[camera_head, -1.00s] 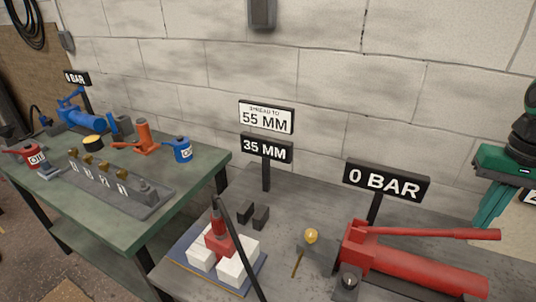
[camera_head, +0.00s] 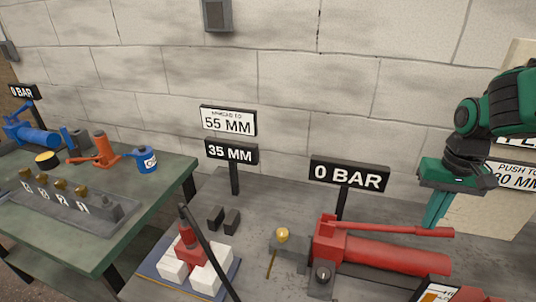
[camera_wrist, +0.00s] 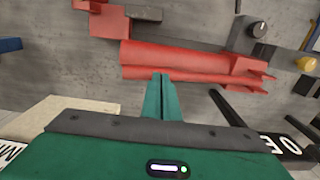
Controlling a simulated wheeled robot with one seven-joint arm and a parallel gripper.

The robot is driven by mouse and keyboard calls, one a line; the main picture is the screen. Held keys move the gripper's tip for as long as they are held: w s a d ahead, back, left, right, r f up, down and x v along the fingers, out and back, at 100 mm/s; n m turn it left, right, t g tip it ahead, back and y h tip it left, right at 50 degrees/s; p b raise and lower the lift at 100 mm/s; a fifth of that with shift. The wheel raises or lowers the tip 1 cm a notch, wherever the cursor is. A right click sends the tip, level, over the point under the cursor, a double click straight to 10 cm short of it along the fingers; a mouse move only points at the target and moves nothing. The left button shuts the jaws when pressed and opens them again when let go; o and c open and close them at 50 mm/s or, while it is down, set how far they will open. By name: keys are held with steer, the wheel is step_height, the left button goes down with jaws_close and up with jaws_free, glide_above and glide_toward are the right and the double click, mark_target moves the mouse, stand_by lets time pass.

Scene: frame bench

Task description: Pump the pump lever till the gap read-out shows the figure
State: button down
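The red hand pump (camera_head: 395,257) lies on the grey bench, with its long red pump lever (camera_head: 400,230) low above the cylinder. In the wrist view the red pump (camera_wrist: 185,62) runs across beyond my fingers. My gripper (camera_head: 435,218) is near the lever's free end, its narrow green fingers pointing down behind it; contact cannot be told. The fingers (camera_wrist: 160,85) look closed together with nothing between them. The gap read-out (camera_head: 231,153) shows 35 MM; the white sign above it (camera_head: 228,121) reads 55 MM. The pressure sign (camera_head: 348,176) reads 0 BAR.
A red spreader with white blocks (camera_head: 172,270) stands on a blue mat, a black hose rising beside it. A gold-knobbed valve (camera_head: 282,236) and a black knob (camera_head: 323,273) sit left of the pump. A board (camera_head: 492,215) stands behind my arm. A green table (camera_head: 150,220) is at left.

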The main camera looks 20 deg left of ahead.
steer(key=shift+f, duration=2.1)
steer(key=shift+r, duration=3.9)
steer(key=shift+f, duration=4)
steer(key=shift+d+r, duration=0.1)
steer(key=shift+r, duration=3.9)
